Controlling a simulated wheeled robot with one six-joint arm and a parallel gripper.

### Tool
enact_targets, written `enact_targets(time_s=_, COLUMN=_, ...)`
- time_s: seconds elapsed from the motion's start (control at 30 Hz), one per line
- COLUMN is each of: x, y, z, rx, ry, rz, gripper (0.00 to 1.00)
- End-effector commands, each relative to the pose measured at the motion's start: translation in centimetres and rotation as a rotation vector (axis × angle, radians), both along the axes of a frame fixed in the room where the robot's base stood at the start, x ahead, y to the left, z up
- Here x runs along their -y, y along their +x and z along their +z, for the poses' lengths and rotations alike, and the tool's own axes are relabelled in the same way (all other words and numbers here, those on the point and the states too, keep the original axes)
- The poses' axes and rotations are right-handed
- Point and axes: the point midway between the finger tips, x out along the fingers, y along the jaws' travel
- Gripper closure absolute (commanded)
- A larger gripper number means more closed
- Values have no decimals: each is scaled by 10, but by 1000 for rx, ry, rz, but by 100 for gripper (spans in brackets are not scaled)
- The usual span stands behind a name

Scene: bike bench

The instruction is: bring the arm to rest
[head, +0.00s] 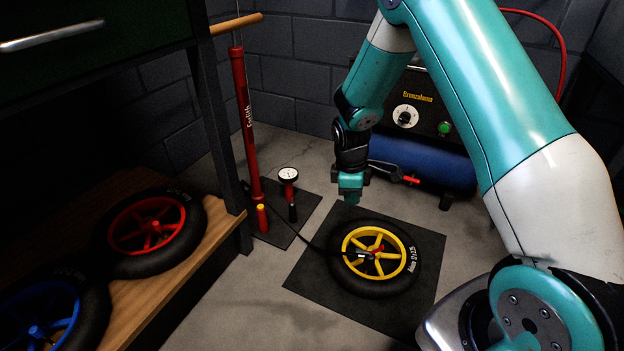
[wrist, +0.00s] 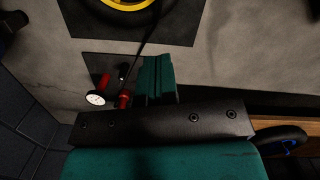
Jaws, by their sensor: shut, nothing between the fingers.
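My gripper (head: 350,187) is shut and empty in the head view, pointing down above the floor, behind the yellow wheel. In the wrist view its green fingers (wrist: 156,80) are together with nothing between them. The wheel with the yellow rim (head: 380,254) lies flat on a black mat (head: 318,270), apart from my gripper. A thin black hose runs from the wheel's hub area toward the red floor pump (head: 246,125). In the wrist view only part of the yellow rim (wrist: 128,4) shows at the top edge.
A blue compressor (head: 430,160) stands behind my gripper by the wall. A gauge (head: 288,175) stands beside the pump on a small mat. A wooden shelf (head: 205,232) at the left holds a red-rimmed wheel (head: 150,228) and a blue-rimmed wheel (head: 45,318). The front floor is clear.

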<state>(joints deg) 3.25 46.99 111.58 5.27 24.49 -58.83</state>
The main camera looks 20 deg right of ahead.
Motion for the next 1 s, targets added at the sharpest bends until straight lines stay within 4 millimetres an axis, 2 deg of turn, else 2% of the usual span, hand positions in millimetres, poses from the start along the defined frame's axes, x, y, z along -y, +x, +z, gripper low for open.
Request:
enact_targets(time_s=0.17, x=-3, y=0, z=8, rx=5, ry=5, rz=-4, gripper=100)
enact_targets(time_s=0.27, x=-18, y=-2, z=39, rx=26, ry=30, rz=-28, gripper=100)
enact_targets(time_s=0.37, x=-48, y=-13, z=96, rx=56, ry=83, rz=-76, gripper=100)
enact_targets(time_s=0.5, x=-99, y=-51, z=191, rx=85, ry=186, rz=-158, gripper=100)
enact_targets(time_s=0.63, x=-140, y=-102, z=263, rx=83, ry=278, rz=-222, gripper=100)
enact_targets(time_s=0.7, x=-154, y=-129, z=291, rx=74, ry=316, rz=-248, gripper=100)
enact_targets(time_s=0.8, x=-169, y=-164, z=321, rx=61, ry=357, rz=-275, gripper=100)
enact_targets(time_s=1.0, x=-187, y=-226, z=364, rx=30, ry=417, rz=-310, gripper=100)
